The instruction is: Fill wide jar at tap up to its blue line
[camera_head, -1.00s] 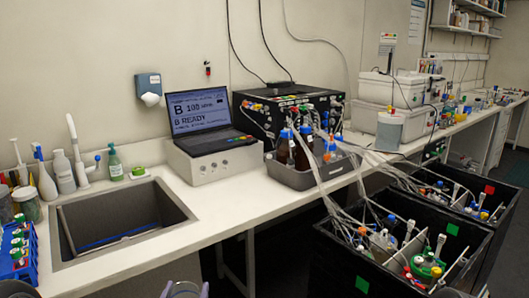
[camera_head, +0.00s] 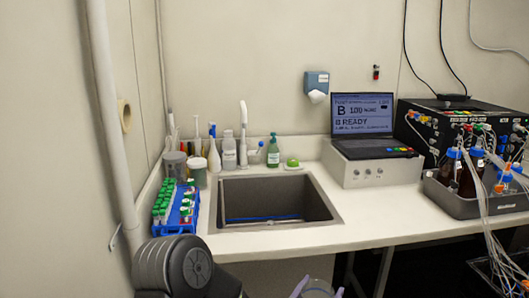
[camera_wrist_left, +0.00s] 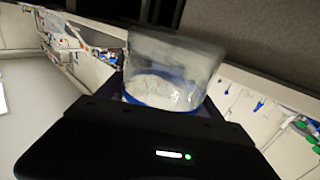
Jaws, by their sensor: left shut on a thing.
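My left gripper (camera_head: 318,292) is at the bottom edge of the head view, in front of the counter and below the sink's level in the picture. It is shut on the wide jar (camera_head: 319,285), a clear glass vessel whose rim just shows. In the left wrist view the jar (camera_wrist_left: 175,60) stands out beyond the gripper body, with a blue band low around its wall. My right gripper is not in view.
A blue tube rack (camera_head: 193,212) stands left of the sink. Bottles, a green spray bottle (camera_head: 273,152) and a green-topped item (camera_head: 292,161) line the back edge. A laptop (camera_head: 362,115) on a white box stands right of the sink. The counter front right of the sink is clear.

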